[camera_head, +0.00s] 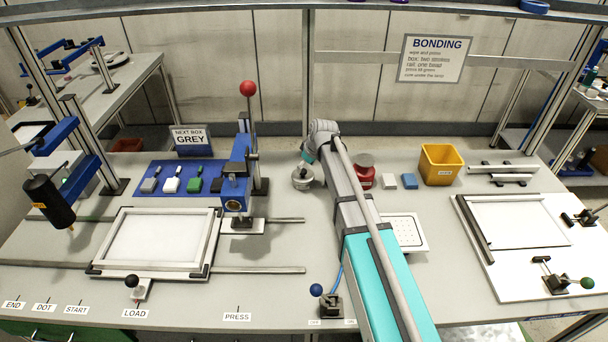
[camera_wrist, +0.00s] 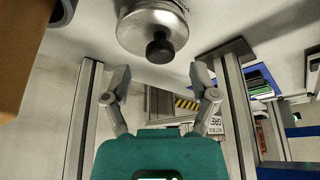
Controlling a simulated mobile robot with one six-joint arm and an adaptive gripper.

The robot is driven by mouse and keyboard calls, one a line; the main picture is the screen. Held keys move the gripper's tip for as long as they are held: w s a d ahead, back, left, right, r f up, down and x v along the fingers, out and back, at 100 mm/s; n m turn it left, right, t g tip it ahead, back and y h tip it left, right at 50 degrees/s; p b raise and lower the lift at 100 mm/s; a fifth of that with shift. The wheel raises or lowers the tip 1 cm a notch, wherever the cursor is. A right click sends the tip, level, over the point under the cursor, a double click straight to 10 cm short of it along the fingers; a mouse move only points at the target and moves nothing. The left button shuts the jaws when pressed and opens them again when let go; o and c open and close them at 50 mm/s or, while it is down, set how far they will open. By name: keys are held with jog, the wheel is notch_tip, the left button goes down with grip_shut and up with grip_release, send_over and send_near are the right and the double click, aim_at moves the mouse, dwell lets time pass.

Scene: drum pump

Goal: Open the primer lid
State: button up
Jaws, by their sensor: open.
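A round silver pot (camera_head: 302,178) with a lid stands on the bench left of my arm. In the wrist view a round silver lid (camera_wrist: 140,28) with a black knob (camera_wrist: 160,48) is at the top middle, seemingly the same pot. My gripper (camera_wrist: 159,78) is open and empty, its two fingers apart, with the knob just beyond the gap between the tips. I see no contact with the knob. In the head view my gripper (camera_head: 309,157) is mostly hidden behind my wrist, close to the pot. The lid sits on the pot.
A red can (camera_head: 365,178), a yellow bin (camera_head: 441,165) and small grey and blue blocks stand right of my arm. A blue press with a red ball knob (camera_head: 248,88) rises left of the pot. A white perforated tray (camera_head: 418,247) lies partly behind my arm.

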aim_at(303, 172)
jog(key=shift+b+x, duration=0.85)
jog(key=shift+x, duration=0.35)
grip_shut()
jog(key=shift+d, duration=0.15)
